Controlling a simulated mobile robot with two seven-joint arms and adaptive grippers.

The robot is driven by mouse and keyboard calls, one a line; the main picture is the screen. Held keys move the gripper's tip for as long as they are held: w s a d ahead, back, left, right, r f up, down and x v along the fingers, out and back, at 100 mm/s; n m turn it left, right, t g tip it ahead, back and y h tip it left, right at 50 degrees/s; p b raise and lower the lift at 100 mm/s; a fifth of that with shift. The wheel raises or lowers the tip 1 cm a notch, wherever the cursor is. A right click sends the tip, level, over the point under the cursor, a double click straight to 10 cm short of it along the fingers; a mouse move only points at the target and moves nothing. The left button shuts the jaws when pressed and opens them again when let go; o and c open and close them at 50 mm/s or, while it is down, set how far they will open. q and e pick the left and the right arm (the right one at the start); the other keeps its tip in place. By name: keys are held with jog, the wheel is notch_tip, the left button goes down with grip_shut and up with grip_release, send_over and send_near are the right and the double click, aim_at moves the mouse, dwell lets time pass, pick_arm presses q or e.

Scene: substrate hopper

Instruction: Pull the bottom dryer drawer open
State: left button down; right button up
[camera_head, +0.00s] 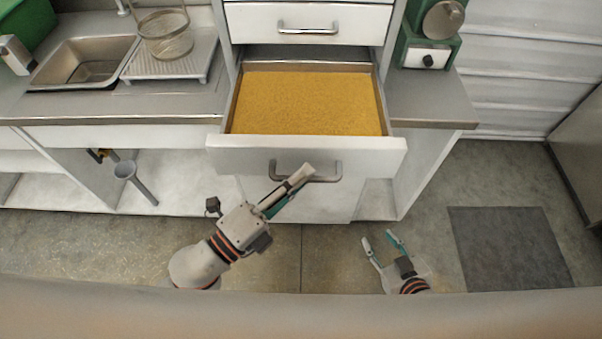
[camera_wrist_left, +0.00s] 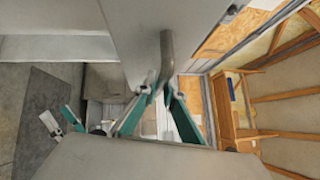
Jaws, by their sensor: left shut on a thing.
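The lower dryer drawer (camera_head: 230,154) stands pulled out, with its white front well forward of the cabinet. Its inside is filled with a yellow, grainy layer (camera_head: 308,102). My left gripper (camera_head: 300,178) is shut on the drawer's grey bar handle (camera_head: 334,173), near the handle's left part. In the left wrist view the handle (camera_wrist_left: 167,55) runs down between the fingertips of my left gripper (camera_wrist_left: 158,95). My right gripper (camera_head: 379,240) is open and empty, low in front of the cabinet and to the right, apart from the drawer.
A closed drawer (camera_head: 355,22) with its own handle is directly above. A counter with a sink (camera_head: 88,62) and a wire basket (camera_head: 165,35) is at the left. A green machine (camera_head: 428,52) stands at the right. The floor near the dark mat (camera_head: 508,247) is clear.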

pick_arm(q)
jog(key=c, duration=2.1)
grip_release()
jog(key=shift+c, duration=0.2)
jog(key=v, duration=1.2)
jog(key=shift+w+a, duration=0.1)
jog(key=w+a+f+n+t+y, duration=0.1)
jog(key=w+a+f+n+y, duration=0.4)
jog(key=n, duration=0.3)
jog(key=w+a+f+n+y, duration=0.2)
jog(key=a+f+n+y, duration=0.2)
jog(key=f+n, duration=0.35)
notch_tip(320, 180, down, 12)
jog(key=s+a+n+g+y, duration=0.1)
jog(key=n+g, duration=0.3)
jog(key=n, duration=0.4)
jog(key=shift+s+a+n+y, duration=0.4)
jog(key=shift+s+y, duration=0.1)
jog(key=shift+s, duration=0.15)
